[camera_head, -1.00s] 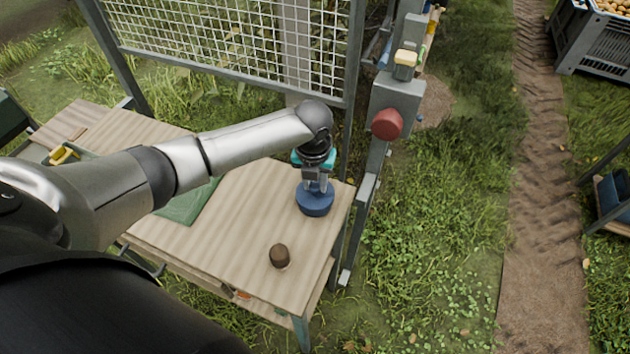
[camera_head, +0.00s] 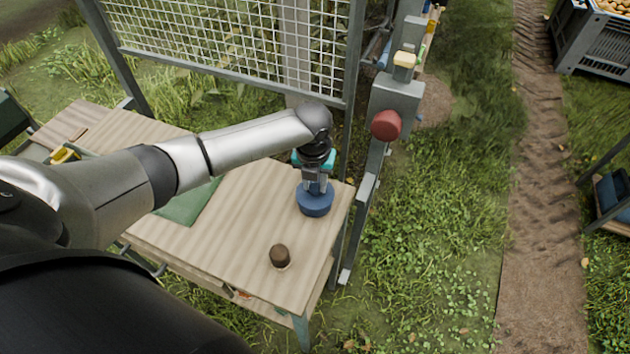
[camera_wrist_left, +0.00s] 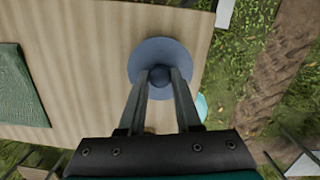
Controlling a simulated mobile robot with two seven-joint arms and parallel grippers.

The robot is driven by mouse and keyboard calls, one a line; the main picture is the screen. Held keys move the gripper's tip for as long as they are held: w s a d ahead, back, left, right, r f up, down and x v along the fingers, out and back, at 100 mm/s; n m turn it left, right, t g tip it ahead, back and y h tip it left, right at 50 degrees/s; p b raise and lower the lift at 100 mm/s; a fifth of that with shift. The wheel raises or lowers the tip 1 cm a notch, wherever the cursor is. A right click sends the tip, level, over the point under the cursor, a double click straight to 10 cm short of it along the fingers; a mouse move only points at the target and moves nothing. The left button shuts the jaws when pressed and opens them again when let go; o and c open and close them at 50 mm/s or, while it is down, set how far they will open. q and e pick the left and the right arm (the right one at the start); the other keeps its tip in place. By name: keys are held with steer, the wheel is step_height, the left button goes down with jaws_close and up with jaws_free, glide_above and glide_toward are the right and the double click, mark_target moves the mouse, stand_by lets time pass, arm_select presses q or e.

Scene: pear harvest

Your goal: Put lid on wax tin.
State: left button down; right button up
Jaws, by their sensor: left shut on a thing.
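A round blue lid (camera_head: 315,204) with a small knob is near the right edge of the wooden table (camera_head: 240,235). In the left wrist view the lid (camera_wrist_left: 153,52) shows from above as a flat disc. My left gripper (camera_head: 316,184) points down with its fingers shut on the knob; its fingers also show in the left wrist view (camera_wrist_left: 160,77). A blue side wall shows below the disc in the head view. I cannot tell whether this is the lid's rim or the wax tin under it. My right gripper is not in view.
A small brown round object (camera_head: 280,256) stands near the table's front edge. A green mat (camera_head: 188,205) lies left of the gripper. A grey post with a red knob (camera_head: 386,125) stands just right of the table, and a wire mesh panel (camera_head: 235,45) stands behind.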

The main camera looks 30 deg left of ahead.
mark_target(314, 198)
arm_select(q)
steer(key=shift+f, duration=0.55)
stand_by(0.5)
steer(key=c, duration=0.9)
jaws_free()
steer(key=shift+r, duration=0.1)
steer(key=r+p, duration=0.3)
steer(key=p, duration=0.1)
steer(key=s+r+p, duration=0.1)
steer(key=r+p, duration=0.6)
steer(key=shift+s+d+r+p, duration=0.15)
steer(key=shift+d+r+p, duration=0.05)
steer(key=shift+r+p, duration=0.2)
steer(key=shift+f, duration=0.1)
